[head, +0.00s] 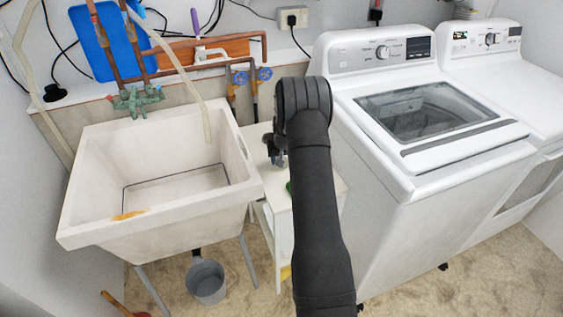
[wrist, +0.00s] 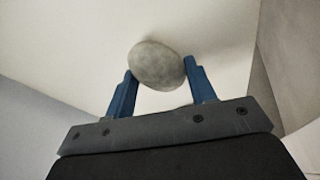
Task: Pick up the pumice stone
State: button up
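The pumice stone (wrist: 158,65) is a grey, rounded, speckled lump. In the wrist view it lies at the blue fingertips of my gripper (wrist: 160,78), with its lower part between them. Both fingers appear close against its sides, but I cannot tell whether they grip it or stand open around it. A pale, flat surface is behind it. In the head view my gripper (head: 274,150) is low over the small white table (head: 328,188), partly hidden by my dark arm. I cannot make out the stone there.
A deep utility sink (head: 90,222) stands left of the small table. A white washing machine (head: 385,215) stands close on the right. A small green thing (head: 289,187) shows on the table beside my arm. A grey bucket (head: 206,281) is on the floor.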

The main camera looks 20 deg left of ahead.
jog(key=shift+r, duration=0.15)
notch_tip(320, 180, up, 4)
jog(key=shift+r, duration=0.15)
jog(key=d+r, duration=0.2)
jog(key=d, duration=0.2)
jog(key=d+r, duration=0.2)
jog(key=d, duration=0.1)
jog(key=d+r, duration=0.2)
jog(key=d, duration=0.2)
jog(key=shift+s+d+r, duration=0.2)
jog(key=shift+d+r, duration=0.05)
jog(key=shift+d, duration=0.1)
